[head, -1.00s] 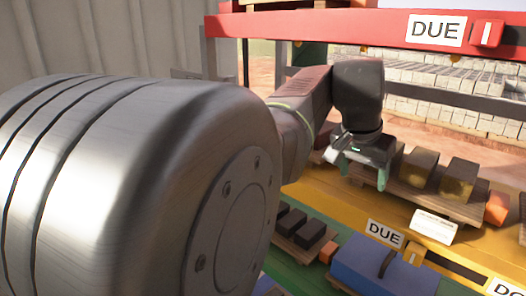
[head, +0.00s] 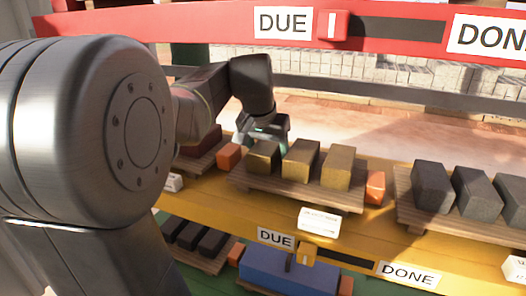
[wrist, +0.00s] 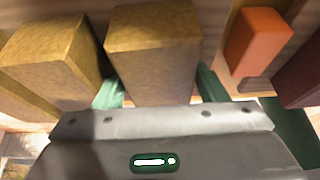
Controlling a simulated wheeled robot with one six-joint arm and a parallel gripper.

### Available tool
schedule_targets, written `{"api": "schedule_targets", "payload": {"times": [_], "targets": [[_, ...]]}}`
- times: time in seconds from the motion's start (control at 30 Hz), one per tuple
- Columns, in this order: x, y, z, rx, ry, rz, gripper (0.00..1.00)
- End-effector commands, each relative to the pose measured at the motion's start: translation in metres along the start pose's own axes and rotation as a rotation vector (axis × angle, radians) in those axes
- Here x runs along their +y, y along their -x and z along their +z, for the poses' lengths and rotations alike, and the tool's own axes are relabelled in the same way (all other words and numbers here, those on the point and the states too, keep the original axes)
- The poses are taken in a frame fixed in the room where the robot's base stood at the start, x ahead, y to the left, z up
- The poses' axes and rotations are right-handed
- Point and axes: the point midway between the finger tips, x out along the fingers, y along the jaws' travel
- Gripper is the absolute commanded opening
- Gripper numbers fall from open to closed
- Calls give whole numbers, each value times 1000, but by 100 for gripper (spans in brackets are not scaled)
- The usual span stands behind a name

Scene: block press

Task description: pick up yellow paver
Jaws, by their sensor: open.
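Three yellow-brown pavers stand in a row on a wooden pallet (head: 300,192) on the yellow shelf: the left paver (head: 263,157), the middle paver (head: 300,160) and the right paver (head: 337,167). Another yellow paver (wrist: 55,55) stands close to the left finger.
Orange blocks flank the pavers: one at the left (head: 229,156), one at the right (head: 375,187). Dark grey pavers (head: 432,187) stand on a pallet further right. A red beam (head: 200,22) crosses above. A blue block (head: 290,272) lies on the lower green shelf.

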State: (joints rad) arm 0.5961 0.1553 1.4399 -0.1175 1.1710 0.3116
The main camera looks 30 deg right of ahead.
Motion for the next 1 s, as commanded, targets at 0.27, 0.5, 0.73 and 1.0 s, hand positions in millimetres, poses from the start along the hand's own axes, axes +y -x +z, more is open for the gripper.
{"api": "schedule_targets", "payload": {"times": [0.27, 0.5, 0.73, 1.0], "targets": [[0, -1, 1, 0, 0, 0, 65], [0, -4, 2, 1, 0, 0, 65], [0, -4, 2, 1, 0, 0, 65], [0, -4, 2, 0, 0, 0, 24]]}}
